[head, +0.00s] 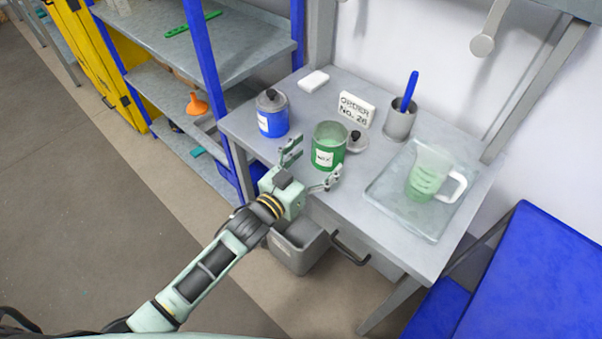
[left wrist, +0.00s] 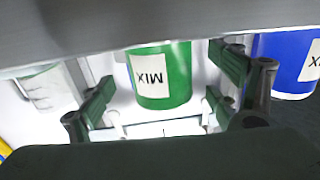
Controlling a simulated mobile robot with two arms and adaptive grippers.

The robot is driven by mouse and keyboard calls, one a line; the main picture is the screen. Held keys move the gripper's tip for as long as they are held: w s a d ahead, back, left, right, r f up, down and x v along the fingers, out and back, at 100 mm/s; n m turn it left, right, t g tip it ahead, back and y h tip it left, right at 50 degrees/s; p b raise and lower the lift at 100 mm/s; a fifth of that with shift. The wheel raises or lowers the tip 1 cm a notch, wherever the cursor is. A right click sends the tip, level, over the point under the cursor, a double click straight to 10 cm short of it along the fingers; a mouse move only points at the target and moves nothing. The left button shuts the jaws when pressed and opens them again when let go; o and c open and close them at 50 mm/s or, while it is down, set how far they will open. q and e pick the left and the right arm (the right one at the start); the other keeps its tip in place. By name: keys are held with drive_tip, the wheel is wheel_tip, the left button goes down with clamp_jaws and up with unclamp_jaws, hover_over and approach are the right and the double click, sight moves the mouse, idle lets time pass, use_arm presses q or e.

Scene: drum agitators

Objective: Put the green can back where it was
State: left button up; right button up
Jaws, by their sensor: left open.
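The green can (head: 329,158) stands upright and open-topped on the grey workbench, with a white "MIX" label on its front. My left gripper (head: 312,166) is open at the bench's front edge, its fingers spread, pointing at the can. In the left wrist view the green can (left wrist: 172,78) appears upside down between the two spread fingers of my left gripper (left wrist: 158,100), a little beyond them. I see no clear contact. A grey lid with a dark knob (head: 357,142) lies right of the can. My right gripper is not in view.
A blue can (head: 272,122) with its lid on stands left of the green can. Behind are an order sign (head: 356,108) and a grey cup (head: 399,124) holding a blue stick. A tray (head: 384,200) with a measuring jug (head: 427,176) is at right. A grey bin (head: 296,248) stands below.

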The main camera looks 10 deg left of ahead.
use_arm(q)
drive_tip(key=b+v, duration=0.1)
drive_tip(key=v, duration=0.7)
drive_tip(key=s+a+f+n+g+y, duration=0.1)
drive_tip(key=s+a+f+g+y, duration=0.2)
drive_tip(key=f, duration=0.8)
drive_tip(key=s+a+f+n+y, duration=0.15)
drive_tip(key=a+f, duration=0.35)
drive_tip(key=f, duration=0.5)
drive_tip(key=s+a+f+g+y, duration=0.2)
drive_tip(key=s+a+f, duration=0.1)
drive_tip(key=f, duration=0.8)
drive_tip(key=s+a+f+g+y, duration=0.2)
drive_tip(key=s+a+f+g, duration=0.2)
drive_tip(key=s+f, duration=0.75)
drive_tip(key=s+a+f+g, duration=0.1)
drive_tip(key=s+f, duration=0.3)
drive_tip(key=s, duration=0.8)
drive_tip(key=s+a+f+n+g+y, duration=0.1)
drive_tip(key=s+f+g, duration=0.3)
drive_tip(key=s, duration=0.8)
drive_tip(key=shift+f, duration=0.45)
